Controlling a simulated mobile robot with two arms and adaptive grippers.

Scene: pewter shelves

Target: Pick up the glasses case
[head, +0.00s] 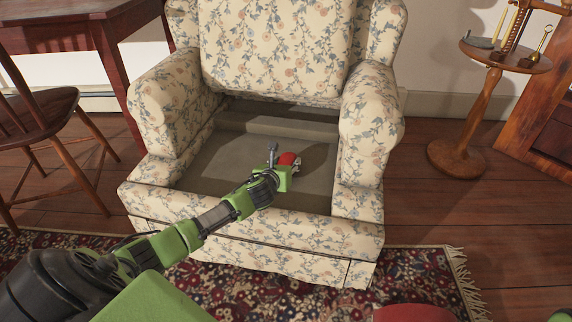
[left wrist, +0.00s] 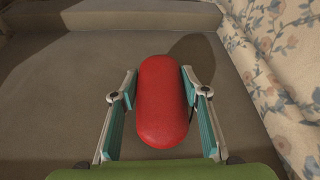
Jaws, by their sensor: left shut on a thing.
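The glasses case is a red, rounded, oblong case (left wrist: 162,100). In the left wrist view it lies lengthwise between the two fingers of my left gripper (left wrist: 160,98), which is shut on it. In the head view the red case (head: 288,158) shows just past my left gripper (head: 284,165), over the grey seat base of the armchair. The gripper hides part of the case there. I cannot tell whether the case touches the seat. My right gripper is not in view.
The floral armchair (head: 255,228) has raised arms on both sides and a front rail around the seat base. A round side table (head: 506,58) with small items stands at right. A wooden chair (head: 36,125) and a dark red table (head: 70,28) stand at left. A patterned rug (head: 420,275) lies in front.

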